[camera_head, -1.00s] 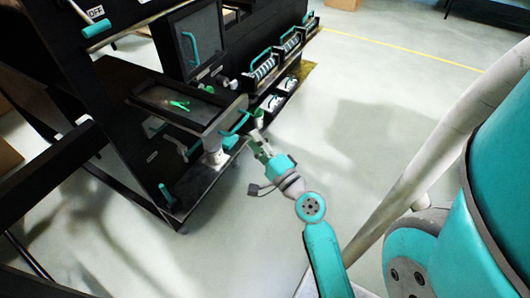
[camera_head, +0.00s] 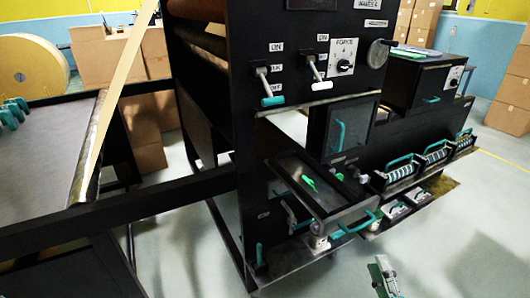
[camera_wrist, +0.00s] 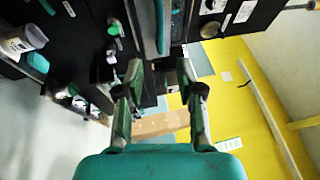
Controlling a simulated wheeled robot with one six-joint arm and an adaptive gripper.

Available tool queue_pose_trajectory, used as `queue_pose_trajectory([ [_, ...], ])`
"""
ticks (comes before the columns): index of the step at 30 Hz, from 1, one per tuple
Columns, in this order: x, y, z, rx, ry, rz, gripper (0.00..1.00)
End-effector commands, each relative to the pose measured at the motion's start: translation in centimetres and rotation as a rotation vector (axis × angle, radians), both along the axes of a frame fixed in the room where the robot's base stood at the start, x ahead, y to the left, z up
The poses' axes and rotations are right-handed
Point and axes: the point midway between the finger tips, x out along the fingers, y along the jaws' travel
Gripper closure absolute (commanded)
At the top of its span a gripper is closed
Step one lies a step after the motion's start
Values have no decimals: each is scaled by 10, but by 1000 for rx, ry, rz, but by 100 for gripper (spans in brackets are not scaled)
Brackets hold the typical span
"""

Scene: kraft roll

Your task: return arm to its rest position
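My gripper (camera_head: 384,276) shows at the bottom edge of the head view, in front of the black machine and over the pale floor, apart from the machine. In the wrist view my gripper (camera_wrist: 160,80) has its two fingers spread, with nothing between them. Most of my arm is out of the head view.
The black machine (camera_head: 262,130) has levers, a pulled-out tray (camera_head: 330,203) with a green item in it, and teal handles. Cardboard boxes (camera_head: 415,18) stand behind. A paper roll (camera_head: 30,68) is at the far left. Floor (camera_head: 480,225) is open at the lower right.

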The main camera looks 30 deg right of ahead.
Motion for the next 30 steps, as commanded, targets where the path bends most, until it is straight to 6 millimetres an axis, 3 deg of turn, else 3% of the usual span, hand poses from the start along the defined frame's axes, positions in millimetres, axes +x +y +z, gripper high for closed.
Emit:
queue_pose_trajectory([
  [7,-2,17,-17,-28,67,-3,63],
  [14,-23,73,-65,-184,297,-3,63],
  [22,-71,131,-99,-481,540,42,63],
  [30,-127,175,-106,-860,687,134,63],
])
